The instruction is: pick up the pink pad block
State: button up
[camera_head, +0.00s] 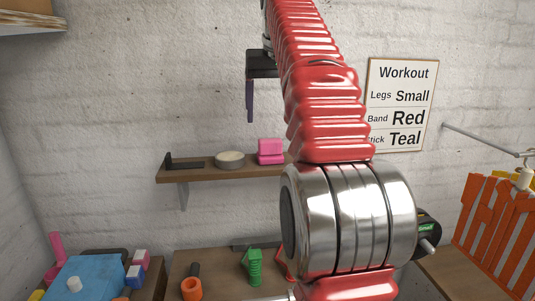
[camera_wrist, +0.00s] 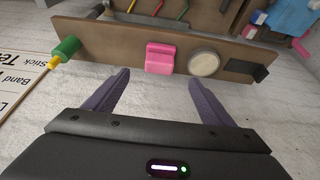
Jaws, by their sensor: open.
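The pink pad block (camera_head: 270,151) sits on a brown wall shelf (camera_head: 205,177), near the right end of the part I can see. It has a stepped shape. In the wrist view the pink pad block (camera_wrist: 160,59) lies beyond the fingertips, in line with the gap between them. My gripper (camera_head: 250,118) is above the shelf, a little left of the block in the head view. In the wrist view my gripper (camera_wrist: 159,78) has its two purple fingers spread apart with nothing between them. My red arm hides the shelf's right end in the head view.
A round cream disc (camera_head: 230,159) and a dark holder (camera_head: 184,162) share the shelf. A green and yellow cylinder (camera_wrist: 65,50) is by its other end. A lower table holds a green item (camera_head: 252,266) and an orange ring (camera_head: 191,288). A sign (camera_head: 402,105) hangs right.

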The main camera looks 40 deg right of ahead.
aim_at(270, 140)
jog(key=shift+x, duration=3.5)
jog(key=shift+x, duration=2.65)
jog(key=shift+w+r, duration=0.1)
jog(key=shift+w, duration=0.05)
jog(key=shift+c, duration=0.7)
jog(key=c, duration=1)
